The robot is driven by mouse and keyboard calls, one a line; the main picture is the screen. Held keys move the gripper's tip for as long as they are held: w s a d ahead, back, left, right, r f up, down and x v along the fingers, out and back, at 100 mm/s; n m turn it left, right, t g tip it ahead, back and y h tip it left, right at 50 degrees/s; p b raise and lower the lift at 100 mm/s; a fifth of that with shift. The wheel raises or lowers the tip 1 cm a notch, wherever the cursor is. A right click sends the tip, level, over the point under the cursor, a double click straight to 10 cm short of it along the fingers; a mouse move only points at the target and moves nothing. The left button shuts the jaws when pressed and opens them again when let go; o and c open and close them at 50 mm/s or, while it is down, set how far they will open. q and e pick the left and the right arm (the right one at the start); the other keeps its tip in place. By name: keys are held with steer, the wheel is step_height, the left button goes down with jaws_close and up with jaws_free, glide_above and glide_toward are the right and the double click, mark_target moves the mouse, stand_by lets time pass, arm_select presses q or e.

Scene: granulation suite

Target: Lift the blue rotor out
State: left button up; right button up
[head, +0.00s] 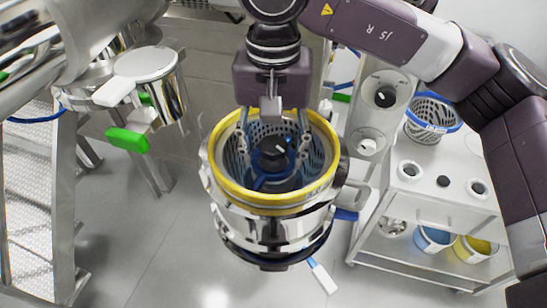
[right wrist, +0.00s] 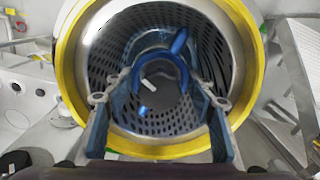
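The blue rotor (head: 260,179) sits down inside a round steel housing with a yellow rim (head: 222,187) and a perforated screen wall. In the right wrist view the rotor (right wrist: 180,42) shows as blue bars and a ring around a dark centre, with the yellow rim (right wrist: 72,60) around the opening. My right gripper (head: 273,152) points down over the housing. It is open, with its fingers spread on opposite sides of the rotor and reaching inside the rim. It also shows in the right wrist view (right wrist: 158,98). I cannot tell whether the fingers touch the rotor. My left gripper is not in view.
A white trolley (head: 430,190) stands at the right. It holds a blue-rimmed perforated basket (head: 432,118), small round parts, and blue and yellow buckets (head: 475,248) below. Steel equipment with a green handle (head: 127,140) is at the left. Open floor (head: 160,255) lies at lower left.

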steer(key=c, duration=0.7)
steer(key=shift+r, duration=0.1)
